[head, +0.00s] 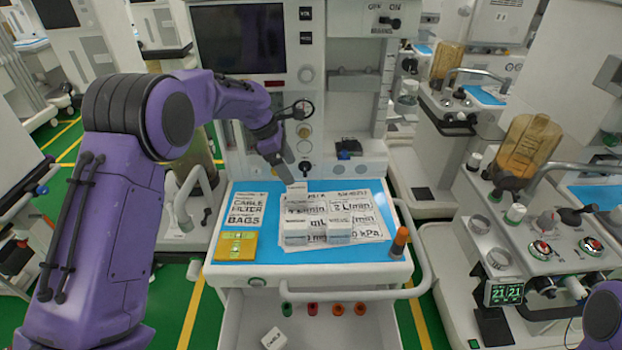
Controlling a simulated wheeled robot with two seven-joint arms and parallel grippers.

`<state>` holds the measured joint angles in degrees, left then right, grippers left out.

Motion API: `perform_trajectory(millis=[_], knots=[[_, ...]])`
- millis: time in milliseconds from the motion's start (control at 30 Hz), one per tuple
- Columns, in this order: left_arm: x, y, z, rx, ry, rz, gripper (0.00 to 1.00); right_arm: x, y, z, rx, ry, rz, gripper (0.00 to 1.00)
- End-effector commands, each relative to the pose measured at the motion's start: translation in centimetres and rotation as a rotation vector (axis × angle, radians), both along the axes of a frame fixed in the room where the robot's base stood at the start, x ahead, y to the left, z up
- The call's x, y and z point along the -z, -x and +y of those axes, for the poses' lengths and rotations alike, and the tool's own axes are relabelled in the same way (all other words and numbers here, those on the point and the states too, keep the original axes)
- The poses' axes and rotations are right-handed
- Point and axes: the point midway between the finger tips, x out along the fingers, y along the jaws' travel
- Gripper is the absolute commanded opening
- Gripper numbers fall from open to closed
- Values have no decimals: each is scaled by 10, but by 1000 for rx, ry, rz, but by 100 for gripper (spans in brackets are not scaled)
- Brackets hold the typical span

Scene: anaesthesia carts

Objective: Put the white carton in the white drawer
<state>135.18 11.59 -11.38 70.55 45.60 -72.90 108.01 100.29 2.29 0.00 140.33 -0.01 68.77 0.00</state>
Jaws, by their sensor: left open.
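Several white cartons sit on printed sheets on the blue cart top: one at the front left (297,232), one at the front right (340,232), and a smaller one at the back (297,190). The white drawer (240,315) below the cart top is pulled open. A small white carton (273,338) lies tilted inside it near the front. My left gripper (284,172) is open, just above and behind the back carton. The picture does not show clearly whether they touch. My right gripper is out of view.
A yellow box (236,246) lies at the left of the cart top, and an orange-tipped item (399,242) stands at its right edge. Several coloured round caps (312,309) line the drawer's back. A rail (424,260) curves around the cart's right side.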

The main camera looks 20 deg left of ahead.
Motion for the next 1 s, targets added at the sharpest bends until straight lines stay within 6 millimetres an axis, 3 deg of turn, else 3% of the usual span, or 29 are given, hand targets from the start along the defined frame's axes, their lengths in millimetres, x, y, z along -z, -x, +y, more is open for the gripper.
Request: perform_trajectory(millis=[133, 633, 933, 967, 1000], knots=[[10, 2, -5, 1, 0, 0, 83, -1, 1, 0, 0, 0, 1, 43], [90, -6, -30, 3, -1, 5, 83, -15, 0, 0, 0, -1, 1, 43], [101, -8, -33, -1, -1, 1, 83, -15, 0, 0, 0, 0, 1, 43], [101, -8, -33, -1, -1, 1, 80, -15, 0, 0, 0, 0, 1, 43], [101, -8, -33, -1, -1, 1, 67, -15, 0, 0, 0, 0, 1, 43]])
